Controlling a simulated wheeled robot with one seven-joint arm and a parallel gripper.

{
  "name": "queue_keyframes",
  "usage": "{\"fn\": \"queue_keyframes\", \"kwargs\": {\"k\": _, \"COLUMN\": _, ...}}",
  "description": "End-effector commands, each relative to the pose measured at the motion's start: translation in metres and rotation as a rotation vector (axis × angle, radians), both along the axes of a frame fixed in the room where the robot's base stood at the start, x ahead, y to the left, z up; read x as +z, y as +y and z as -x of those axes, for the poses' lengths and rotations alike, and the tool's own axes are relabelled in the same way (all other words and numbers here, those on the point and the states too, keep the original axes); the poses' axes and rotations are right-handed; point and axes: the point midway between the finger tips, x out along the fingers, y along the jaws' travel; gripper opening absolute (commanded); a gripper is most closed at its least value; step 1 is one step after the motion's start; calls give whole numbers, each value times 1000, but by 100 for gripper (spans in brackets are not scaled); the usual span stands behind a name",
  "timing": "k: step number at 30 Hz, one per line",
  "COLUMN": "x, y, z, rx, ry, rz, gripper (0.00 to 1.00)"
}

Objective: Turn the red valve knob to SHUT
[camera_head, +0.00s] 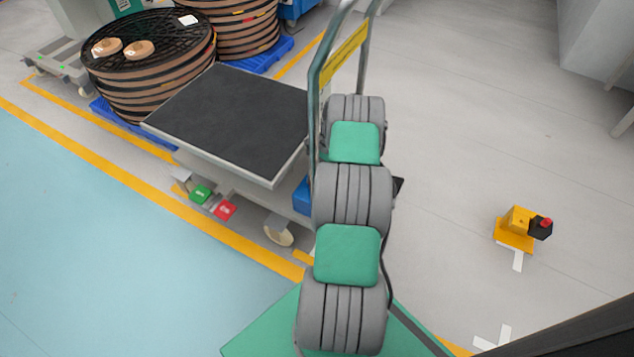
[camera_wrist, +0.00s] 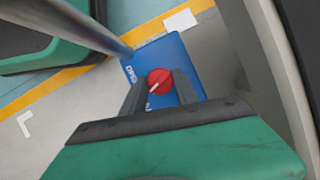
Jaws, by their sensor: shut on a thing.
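The red valve knob (camera_wrist: 160,81) is round, with a pale pointer line on its face, and sits on a blue plate (camera_wrist: 171,58) in the wrist view. White lettering shows on the plate's left side, but it is too small and angled to read surely. My gripper (camera_wrist: 160,88) has its two dark fingers at either side of the knob, shut on it. The pointer line slants toward the lower left of the picture. In the head view my arm hides the knob and gripper; only a bit of blue (camera_head: 301,196) shows beside the arm.
A cart with a black deck (camera_head: 232,118) and a metal handle (camera_head: 316,75) stands close beside my arm. Cable drums (camera_head: 150,70) stand behind it. A small yellow device (camera_head: 516,228) is on the floor at right. Open grey floor lies around it.

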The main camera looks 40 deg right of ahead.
Motion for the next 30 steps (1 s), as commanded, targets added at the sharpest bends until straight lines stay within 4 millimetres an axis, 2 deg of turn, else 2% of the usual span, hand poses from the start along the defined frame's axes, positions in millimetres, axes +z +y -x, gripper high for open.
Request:
{"fn": "queue_keyframes", "kwargs": {"k": 12, "x": 0, "y": 0, "z": -2, "rx": 209, "ry": 0, "rz": 2, "gripper": 0}}
{"fn": "queue_keyframes", "kwargs": {"k": 29, "x": 0, "y": 0, "z": -1, "rx": 240, "ry": 0, "rz": 1, "gripper": 0}}
{"fn": "queue_keyframes", "kwargs": {"k": 30, "x": 0, "y": 0, "z": -1, "rx": 240, "ry": -1, "rz": 1, "gripper": 38}}
